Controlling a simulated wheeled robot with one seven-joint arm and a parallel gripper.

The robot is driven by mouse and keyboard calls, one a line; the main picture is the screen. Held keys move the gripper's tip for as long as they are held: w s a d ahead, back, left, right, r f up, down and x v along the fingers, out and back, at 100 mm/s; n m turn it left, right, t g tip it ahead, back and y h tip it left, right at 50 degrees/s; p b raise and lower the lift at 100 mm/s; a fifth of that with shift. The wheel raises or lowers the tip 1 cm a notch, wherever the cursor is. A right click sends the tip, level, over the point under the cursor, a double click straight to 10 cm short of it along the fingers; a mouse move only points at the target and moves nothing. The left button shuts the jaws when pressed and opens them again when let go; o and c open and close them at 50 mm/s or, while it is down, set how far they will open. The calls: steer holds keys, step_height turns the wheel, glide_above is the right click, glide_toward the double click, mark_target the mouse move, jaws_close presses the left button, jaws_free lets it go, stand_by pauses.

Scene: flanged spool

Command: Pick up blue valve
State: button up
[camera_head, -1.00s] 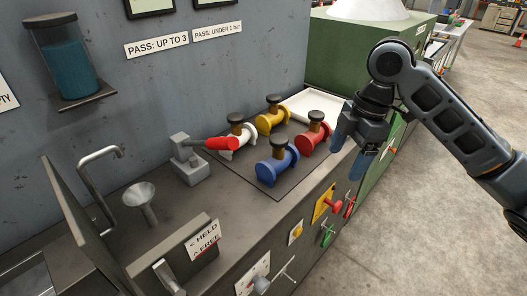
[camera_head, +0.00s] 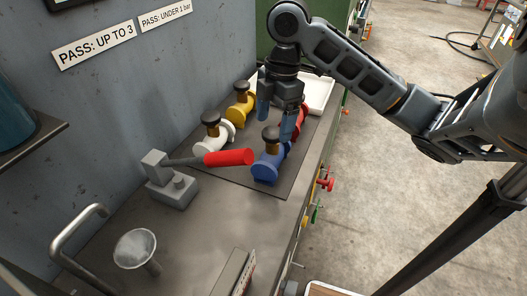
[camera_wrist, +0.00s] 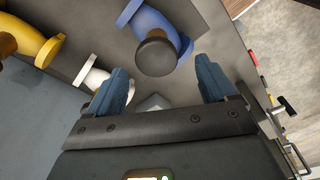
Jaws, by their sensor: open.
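The blue valve (camera_head: 266,168) stands on a dark mat at the right of the bench, its brown stem and dark round knob on top. In the wrist view the blue valve (camera_wrist: 165,22) is at the top, its dark knob just beyond the fingertips. My gripper (camera_head: 277,122) is open and empty, pointing down above and behind the blue valve. In the wrist view the open blue fingers of my gripper (camera_wrist: 162,82) are spread apart, with the valve not between them.
A white valve (camera_head: 212,141), a yellow valve (camera_head: 240,108) and a partly hidden red valve (camera_head: 302,120) stand close by on the mat (camera_head: 236,181). A grey device (camera_head: 172,187) has a red-handled lever reaching near the blue valve. A white tray (camera_head: 319,92) lies behind.

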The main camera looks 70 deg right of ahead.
mark_target(272, 142)
steer(key=shift+w+f+p, duration=0.15)
steer(key=shift+f+p, duration=0.15)
steer(key=shift+f, duration=1.45)
steer(key=shift+w+f+p, duration=0.1)
steer(key=shift+f+p, duration=0.15)
steer(key=shift+f, duration=1.5)
jaws_close()
steer(key=shift+r, duration=0.1)
